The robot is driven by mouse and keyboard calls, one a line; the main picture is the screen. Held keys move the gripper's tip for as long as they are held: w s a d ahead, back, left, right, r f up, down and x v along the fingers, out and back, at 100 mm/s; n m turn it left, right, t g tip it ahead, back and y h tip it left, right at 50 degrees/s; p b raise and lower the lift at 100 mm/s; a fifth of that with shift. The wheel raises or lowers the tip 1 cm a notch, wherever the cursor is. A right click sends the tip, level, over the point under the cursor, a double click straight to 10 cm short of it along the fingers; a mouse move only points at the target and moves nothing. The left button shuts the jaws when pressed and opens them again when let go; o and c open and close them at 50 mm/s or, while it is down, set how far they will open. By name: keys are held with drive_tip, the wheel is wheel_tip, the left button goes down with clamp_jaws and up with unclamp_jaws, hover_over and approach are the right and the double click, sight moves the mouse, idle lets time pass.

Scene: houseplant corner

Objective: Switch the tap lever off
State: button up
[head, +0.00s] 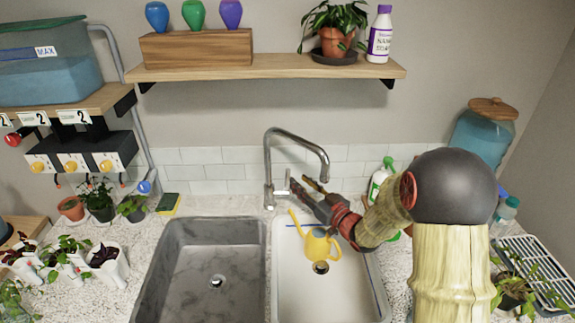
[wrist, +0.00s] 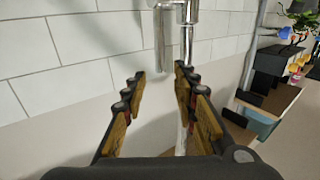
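The chrome tap (head: 268,165) stands behind the two sinks, its spout arching over the right basin. My gripper (head: 308,187) is just right of the tap, near the spout end. In the wrist view my gripper (wrist: 160,80) is open and empty, its fingers spread. I cannot see contact with the lever.
A yellow watering can (head: 321,245) sits in the white right basin (head: 290,275), below my gripper. The grey left basin (head: 190,275) is empty. A sponge (head: 169,204) lies left of the tap. A green-and-white bottle (head: 378,180) stands behind my arm. A shelf (head: 265,72) hangs above.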

sight(289, 173)
drive_tip(key=shift+w+a+r, duration=0.1)
drive_tip(key=shift+w+a, duration=0.3)
drive_tip(key=shift+w, duration=0.15)
drive_tip(key=b+x, duration=0.1)
drive_tip(key=x, duration=0.5)
drive_tip(key=shift+w+a+b, duration=0.15)
drive_tip(key=shift+w+b, duration=0.05)
drive_tip(key=shift+b, duration=0.1)
drive_tip(key=shift+c, duration=1.4)
drive_tip(key=c, duration=0.4)
clamp_jaws()
